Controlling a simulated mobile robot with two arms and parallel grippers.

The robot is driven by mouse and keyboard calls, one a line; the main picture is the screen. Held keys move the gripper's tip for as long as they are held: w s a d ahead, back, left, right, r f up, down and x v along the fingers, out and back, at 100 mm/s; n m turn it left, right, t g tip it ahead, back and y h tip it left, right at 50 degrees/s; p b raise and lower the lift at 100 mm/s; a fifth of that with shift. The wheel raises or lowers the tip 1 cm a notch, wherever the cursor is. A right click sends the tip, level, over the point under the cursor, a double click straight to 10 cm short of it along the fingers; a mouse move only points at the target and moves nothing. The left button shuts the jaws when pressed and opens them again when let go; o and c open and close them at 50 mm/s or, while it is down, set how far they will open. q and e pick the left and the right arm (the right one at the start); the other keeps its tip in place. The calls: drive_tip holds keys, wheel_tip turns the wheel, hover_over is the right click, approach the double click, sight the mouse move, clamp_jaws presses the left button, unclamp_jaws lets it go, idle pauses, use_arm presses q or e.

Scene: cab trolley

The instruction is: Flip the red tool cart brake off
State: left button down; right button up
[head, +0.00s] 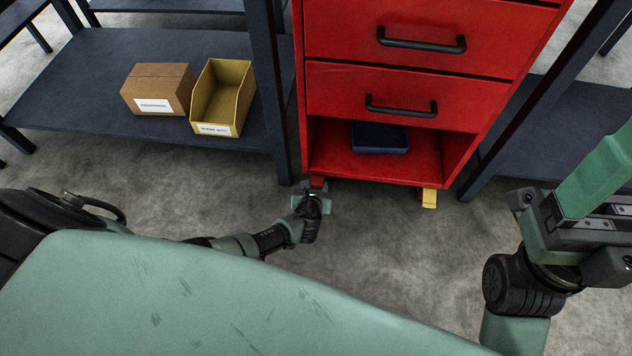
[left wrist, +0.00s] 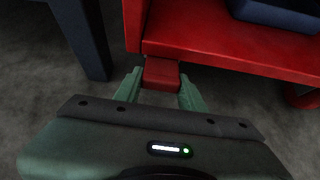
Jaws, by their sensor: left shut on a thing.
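The red tool cart (head: 415,95) stands upright at the centre with its drawers facing me. Under its front left corner is a red brake pedal (head: 317,182), and it also shows in the left wrist view (left wrist: 162,74). My left gripper (head: 313,196) is down low at that corner. In the left wrist view its green fingers (left wrist: 160,92) lie on either side of the red pedal, shut on it. The caster behind is hidden. A yellow pedal (head: 429,198) shows under the front right corner. My right gripper (head: 585,212) is at the right edge, partly cut off.
A dark shelf (head: 75,75) on the left holds a cardboard box (head: 158,90) and a yellow bin (head: 222,98). A dark rack post (head: 268,90) stands close to the cart's left side. A blue box (head: 380,138) lies in the cart's open bottom. Grey floor in front is clear.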

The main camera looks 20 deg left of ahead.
use_arm(q)
drive_tip(key=shift+w+r, duration=0.1)
drive_tip(key=shift+w, duration=0.05)
idle(0.3)
drive_tip(key=c, duration=0.8)
unclamp_jaws()
drive_tip(key=shift+c, duration=0.2)
